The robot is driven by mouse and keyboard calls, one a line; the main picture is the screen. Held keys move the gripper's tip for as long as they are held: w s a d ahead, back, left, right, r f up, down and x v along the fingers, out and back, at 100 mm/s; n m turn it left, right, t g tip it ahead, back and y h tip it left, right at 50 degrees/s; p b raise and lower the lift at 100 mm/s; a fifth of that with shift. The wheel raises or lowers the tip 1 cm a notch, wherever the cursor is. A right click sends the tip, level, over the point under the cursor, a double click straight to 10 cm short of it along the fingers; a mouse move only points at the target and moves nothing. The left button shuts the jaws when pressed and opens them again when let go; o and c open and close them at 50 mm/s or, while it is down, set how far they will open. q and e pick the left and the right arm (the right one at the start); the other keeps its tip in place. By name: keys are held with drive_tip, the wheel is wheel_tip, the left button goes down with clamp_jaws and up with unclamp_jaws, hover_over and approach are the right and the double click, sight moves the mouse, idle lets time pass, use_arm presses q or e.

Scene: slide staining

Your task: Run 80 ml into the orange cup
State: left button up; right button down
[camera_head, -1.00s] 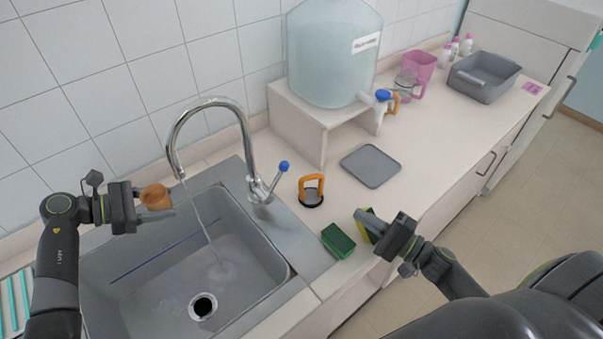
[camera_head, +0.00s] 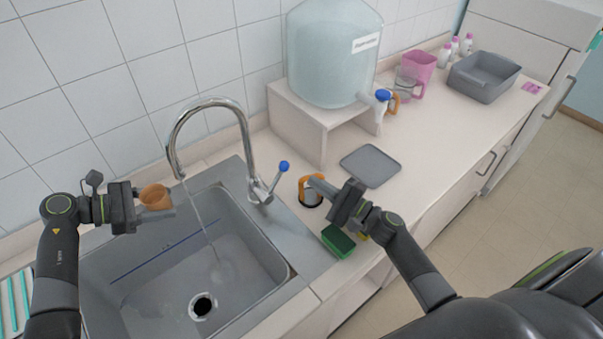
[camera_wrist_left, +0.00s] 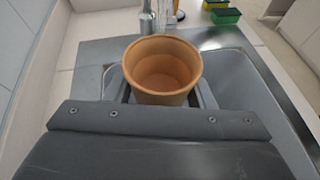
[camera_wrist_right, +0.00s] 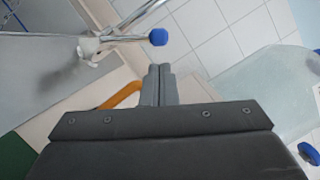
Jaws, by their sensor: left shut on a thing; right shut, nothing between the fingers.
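The orange cup (camera_head: 155,197) is held upright by my left gripper (camera_head: 150,205), at the left of the sink; its open mouth shows in the left wrist view (camera_wrist_left: 162,65). My left gripper is shut on it. A thin stream of water (camera_head: 205,232) runs from the chrome faucet (camera_head: 212,103) into the sink, to the right of the cup. The faucet lever has a blue knob (camera_head: 284,166), which also shows in the right wrist view (camera_wrist_right: 158,37). My right gripper (camera_head: 312,183) is shut and empty, in front of the orange-handled plug (camera_head: 303,184), right of the lever.
The grey sink (camera_head: 150,285) has an open drain (camera_head: 202,306). A green sponge (camera_head: 338,241) lies at its right, near my right arm. A grey mat (camera_head: 370,166), a large water dispenser (camera_head: 333,60), a pink jug (camera_head: 419,66) and a grey tub (camera_head: 484,84) stand further right.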

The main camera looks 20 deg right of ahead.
sight(274, 182)
drive_tip(key=x, duration=0.5)
drive_tip(key=shift+w+a, duration=0.1)
drive_tip(key=shift+w, duration=0.05)
drive_tip(key=shift+a+r+n, duration=0.25)
drive_tip(key=shift+n, duration=0.15)
drive_tip(key=shift+s+a+r+n+g, duration=0.15)
drive_tip(key=shift+s+n+g, duration=0.05)
drive_tip(key=shift+n+g, duration=0.1)
drive_tip(key=shift+s+a+r+n+g, duration=0.2)
drive_tip(key=shift+a+r+n, duration=0.2)
drive_tip(key=shift+a+n, duration=0.35)
drive_tip(key=shift+s+a+r+n+g, duration=0.2)
drive_tip(key=shift+a+r+n, duration=0.25)
drive_tip(key=shift+a+n, duration=0.25)
drive_tip(key=shift+s+a+r+n+g, duration=0.2)
drive_tip(key=shift+a+r+n, duration=0.2)
drive_tip(key=shift+a+n, duration=0.3)
